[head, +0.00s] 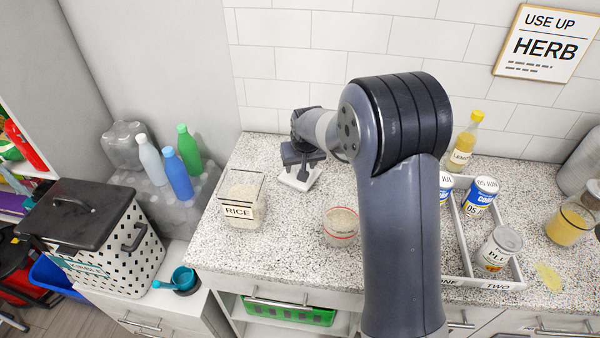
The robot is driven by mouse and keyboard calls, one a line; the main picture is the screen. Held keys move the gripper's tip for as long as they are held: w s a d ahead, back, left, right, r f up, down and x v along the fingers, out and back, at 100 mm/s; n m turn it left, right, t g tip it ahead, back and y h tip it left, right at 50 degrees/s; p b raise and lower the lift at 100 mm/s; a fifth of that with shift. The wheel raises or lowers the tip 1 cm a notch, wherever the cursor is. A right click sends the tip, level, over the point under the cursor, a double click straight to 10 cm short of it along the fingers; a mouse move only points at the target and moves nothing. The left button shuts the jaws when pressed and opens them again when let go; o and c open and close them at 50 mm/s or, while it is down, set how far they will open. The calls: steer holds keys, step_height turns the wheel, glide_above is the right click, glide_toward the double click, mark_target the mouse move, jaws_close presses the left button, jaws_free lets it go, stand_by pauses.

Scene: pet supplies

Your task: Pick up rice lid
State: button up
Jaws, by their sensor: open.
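The rice lid (291,184) looks like a flat white square piece lying on the speckled counter, near the back wall. My gripper (302,168) is open, pointing down right over the lid. It hides part of the lid, and I cannot tell whether the fingers touch it. The clear square rice container (243,212) stands to the left and nearer on the counter, with a RICE label and pale rice inside.
A divided tray (455,262) with several cans is farther right, partly behind my arm. A yellow-capped bottle (463,146) stands behind it. Several bottles (178,172) stand left, beyond the counter edge.

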steer(key=shift+w+f, duration=0.1)
steer(key=shift+f, duration=0.05)
steer(key=shift+c, duration=0.5)
steer(key=c, duration=1)
